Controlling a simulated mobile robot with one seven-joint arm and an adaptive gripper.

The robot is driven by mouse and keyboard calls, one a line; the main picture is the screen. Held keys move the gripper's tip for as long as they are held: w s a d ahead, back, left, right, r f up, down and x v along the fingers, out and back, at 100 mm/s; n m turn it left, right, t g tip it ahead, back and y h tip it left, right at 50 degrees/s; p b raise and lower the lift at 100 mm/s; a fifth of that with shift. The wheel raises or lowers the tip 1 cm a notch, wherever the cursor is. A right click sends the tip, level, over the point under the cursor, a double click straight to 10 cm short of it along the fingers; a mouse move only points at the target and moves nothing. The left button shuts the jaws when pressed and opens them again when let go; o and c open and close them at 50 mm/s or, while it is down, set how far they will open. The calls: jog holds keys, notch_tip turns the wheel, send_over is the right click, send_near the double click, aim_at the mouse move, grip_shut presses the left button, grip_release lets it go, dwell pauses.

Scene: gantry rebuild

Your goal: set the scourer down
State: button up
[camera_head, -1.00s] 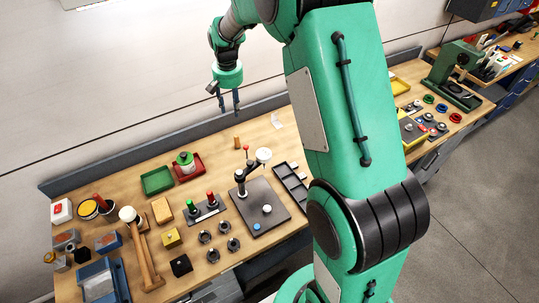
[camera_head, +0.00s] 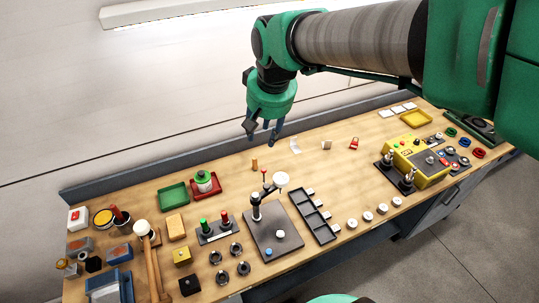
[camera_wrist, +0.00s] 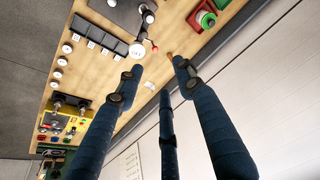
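My gripper (camera_head: 262,137) hangs above the back of the workbench (camera_head: 225,172), its blue fingers pointing down. In the wrist view the fingers of my gripper (camera_wrist: 158,80) are spread apart with nothing between them. A tan-yellow block (camera_head: 176,227) lies flat on the left part of the bench, between the mallet and the switch stand. It looks like the scourer, but I cannot be sure at this size. My gripper is well to the right of it and higher, not touching it.
A green tray (camera_head: 173,197) and a red tray (camera_head: 205,188) holding a green-topped pot stand at back left. A mallet (camera_head: 148,250) lies near the left. A dark plate with a lever (camera_head: 277,236) and a divided black tray (camera_head: 311,215) are in the middle.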

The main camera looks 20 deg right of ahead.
jog(key=s+a+n+t, duration=0.1)
jog(key=s+a, duration=0.1)
jog(key=s, duration=1.6)
jog(key=shift+n+t, duration=0.3)
jog(key=shift+t, duration=0.1)
jog(key=shift+a+f, duration=0.1)
notch_tip(320, 180, down, 9)
jog(key=b, duration=0.9)
jog(key=shift+f, duration=0.15)
